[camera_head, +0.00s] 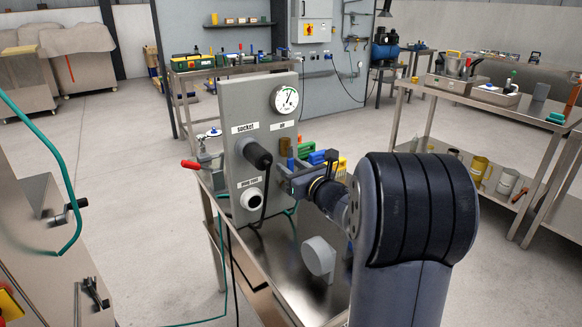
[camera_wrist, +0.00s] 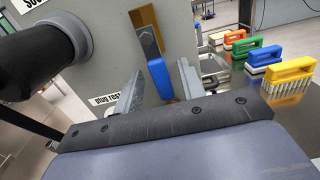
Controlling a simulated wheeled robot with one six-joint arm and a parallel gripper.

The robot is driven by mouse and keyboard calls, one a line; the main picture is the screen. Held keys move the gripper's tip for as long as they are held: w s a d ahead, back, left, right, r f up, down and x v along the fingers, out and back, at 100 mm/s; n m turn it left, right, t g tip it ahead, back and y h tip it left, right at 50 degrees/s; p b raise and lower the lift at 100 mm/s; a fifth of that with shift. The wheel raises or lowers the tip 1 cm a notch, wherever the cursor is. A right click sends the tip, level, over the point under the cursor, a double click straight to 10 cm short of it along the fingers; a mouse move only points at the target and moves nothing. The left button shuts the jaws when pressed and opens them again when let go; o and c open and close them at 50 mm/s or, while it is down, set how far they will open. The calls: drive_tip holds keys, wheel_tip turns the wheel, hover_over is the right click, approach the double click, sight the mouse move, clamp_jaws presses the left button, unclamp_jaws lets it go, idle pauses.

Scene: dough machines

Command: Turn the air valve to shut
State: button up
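The air valve is on the grey panel (camera_head: 238,110), below the round gauge (camera_head: 284,99) and the "air" label (camera_head: 281,126). In the wrist view it shows a brass body (camera_wrist: 143,17) and a lever with a blue handle (camera_wrist: 159,78) hanging down, slightly tilted. In the head view the brass part (camera_head: 284,147) is small and my arm partly hides the lever. My gripper (camera_wrist: 163,68) is open in front of the panel. Its fingers stand on either side of the blue handle, with gaps visible; I cannot tell how deep the handle lies between them.
A black plug (camera_head: 257,154) sits in the socket left of the valve, close to my gripper; a white plug rest (camera_head: 251,199) is below. Coloured brushes (camera_wrist: 290,75) stand right of the panel. The steel table (camera_head: 290,262) has a white round piece (camera_head: 319,257) on it.

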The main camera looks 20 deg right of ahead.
drive_tip(key=shift+w, duration=0.65)
drive_tip(key=shift+s, duration=0.1)
drive_tip(key=shift+c, duration=0.6)
clamp_jaws()
